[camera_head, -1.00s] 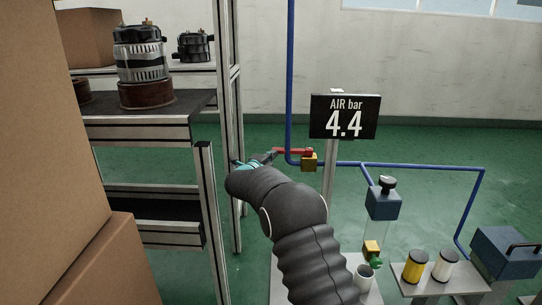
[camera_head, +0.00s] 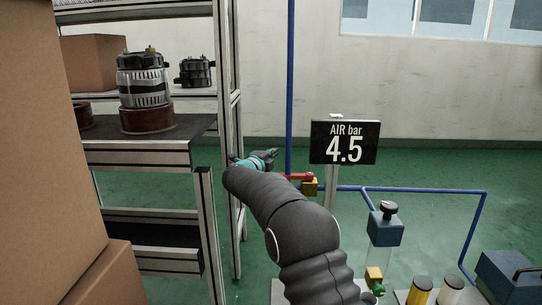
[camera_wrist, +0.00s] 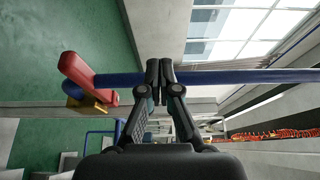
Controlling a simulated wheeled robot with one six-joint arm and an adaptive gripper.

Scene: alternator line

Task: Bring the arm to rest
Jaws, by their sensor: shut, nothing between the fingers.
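My gripper (camera_head: 274,155) is at the end of my dark arm, left of the blue vertical pipe in the head view. In the wrist view my gripper (camera_wrist: 160,70) has its two black fingertips together, with nothing between them. The blue pipe (camera_wrist: 220,76) runs across behind the fingertips in that view; I cannot tell how far off it is. The red valve handle (camera_head: 298,177) on a yellow valve body (camera_head: 310,187) is just below and right of my gripper. The handle also shows at the left of the wrist view (camera_wrist: 75,78).
A sign (camera_head: 344,142) reads "AIR bar 4.5". A rack with a dark bench (camera_head: 175,135) holding an alternator (camera_head: 143,80) stands left of my arm. Cardboard boxes (camera_head: 45,150) fill the left edge. A blue filter unit (camera_head: 386,228) stands at right. Green floor lies open behind.

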